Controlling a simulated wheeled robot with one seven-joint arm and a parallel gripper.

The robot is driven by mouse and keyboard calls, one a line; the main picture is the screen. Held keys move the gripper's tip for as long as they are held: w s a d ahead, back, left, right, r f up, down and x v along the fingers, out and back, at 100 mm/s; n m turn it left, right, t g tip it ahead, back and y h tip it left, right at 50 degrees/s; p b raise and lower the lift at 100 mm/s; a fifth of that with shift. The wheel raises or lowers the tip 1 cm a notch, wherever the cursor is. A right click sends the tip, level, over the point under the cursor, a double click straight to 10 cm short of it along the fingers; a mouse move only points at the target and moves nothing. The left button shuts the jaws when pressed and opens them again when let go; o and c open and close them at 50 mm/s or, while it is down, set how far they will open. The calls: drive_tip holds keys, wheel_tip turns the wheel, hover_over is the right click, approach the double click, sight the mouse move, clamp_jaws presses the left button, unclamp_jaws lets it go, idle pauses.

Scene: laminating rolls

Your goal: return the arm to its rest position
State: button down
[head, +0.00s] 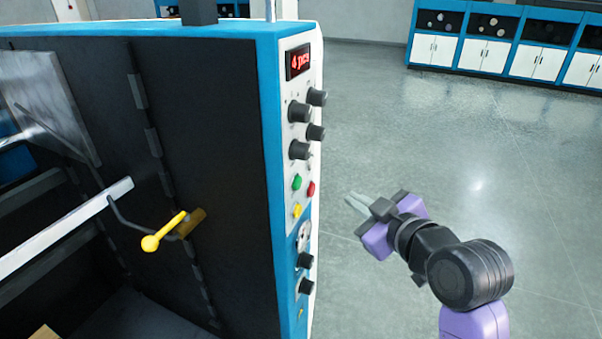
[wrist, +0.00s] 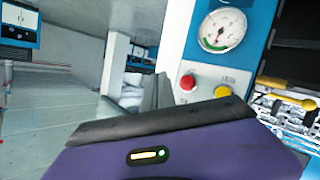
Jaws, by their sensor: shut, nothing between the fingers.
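My gripper (head: 357,203) is shut and empty in the head view. It hangs in the air to the right of the machine's control panel, apart from it, with its fingers pointing toward the panel. My purple and black arm reaches in from the lower right. In the wrist view, my gripper's dark fingers (wrist: 157,92) stand close together in front of the purple housing, and the control panel is just beyond them.
The blue and white control panel (head: 300,190) carries knobs, buttons and a gauge (wrist: 222,30). A yellow-handled lever (head: 165,231) sticks out of the machine's dark side. White cabinets (head: 483,55) stand at the back right. The grey floor (head: 440,130) between is clear.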

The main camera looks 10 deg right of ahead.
drive_tip(key=s+d+r+m+t+h, duration=0.3)
drive_tip(key=r+m+t, duration=0.1)
drive_tip(key=m, duration=0.1)
drive_tip(key=s+a+f+g, duration=0.1)
drive_tip(key=s+f, duration=0.5)
drive_tip(key=s, duration=0.7)
drive_tip(key=s+a+f+m+g+b, duration=0.1)
drive_tip(key=s+f, duration=0.6)
drive_tip(key=s, duration=0.5)
drive_tip(key=s+a+f+m+g+b, duration=0.1)
drive_tip(key=s+f, duration=0.5)
drive_tip(key=s, duration=0.7)
drive_tip(key=shift+s+a+f+g, duration=0.3)
drive_tip(key=shift+s+a+f, duration=0.05)
drive_tip(key=shift+a, duration=0.25)
drive_tip(key=shift+a, duration=0.1)
